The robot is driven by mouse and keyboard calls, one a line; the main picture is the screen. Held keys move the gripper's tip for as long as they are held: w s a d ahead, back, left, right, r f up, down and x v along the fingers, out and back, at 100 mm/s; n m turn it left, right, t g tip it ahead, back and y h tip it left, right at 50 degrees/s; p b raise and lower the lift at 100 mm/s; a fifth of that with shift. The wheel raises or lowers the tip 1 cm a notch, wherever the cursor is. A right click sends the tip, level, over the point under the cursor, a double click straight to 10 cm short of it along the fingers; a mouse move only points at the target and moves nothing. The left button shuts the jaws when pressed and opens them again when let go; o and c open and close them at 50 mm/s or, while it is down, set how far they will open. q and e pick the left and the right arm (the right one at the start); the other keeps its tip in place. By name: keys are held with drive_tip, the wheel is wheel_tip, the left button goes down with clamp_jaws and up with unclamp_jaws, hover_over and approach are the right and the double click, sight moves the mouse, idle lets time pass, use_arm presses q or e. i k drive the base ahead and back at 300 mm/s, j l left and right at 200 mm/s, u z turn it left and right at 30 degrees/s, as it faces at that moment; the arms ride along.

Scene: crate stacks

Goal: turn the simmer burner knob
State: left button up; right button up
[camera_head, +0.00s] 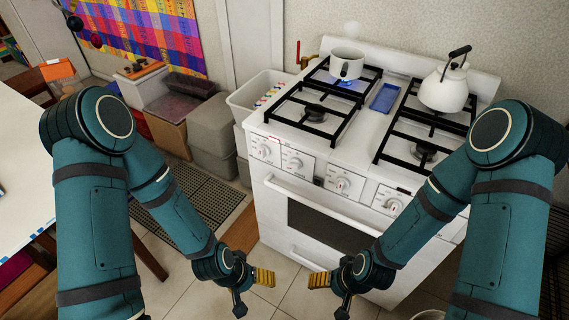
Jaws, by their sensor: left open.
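The white stove (335,212) stands ahead with round white knobs along its front panel. Two knobs are at the left, the outer one (264,150) and the inner one (296,163). A middle knob (343,185) and another knob (393,206) are further right. The labels are too small to read, so I cannot tell which is the simmer knob. My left gripper (252,291) is open and empty, low in front of the stove and below the knobs. My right gripper (331,292) faces it, also open and empty. Neither touches a knob.
A white pot (346,64) sits over a blue flame on the back left burner. A white kettle (443,90) stands at the back right. The oven door handle (318,207) sticks out below the knobs. Bins (212,130) stand left of the stove; a white table (18,160) is far left.

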sight(295, 164)
drive_tip(key=i+j+z, duration=0.15)
drive_tip(key=j+z, duration=0.15)
drive_tip(key=z, duration=0.15)
drive_tip(key=i+j+z, duration=0.1)
drive_tip(key=j+z, duration=0.3)
drive_tip(key=l, duration=0.1)
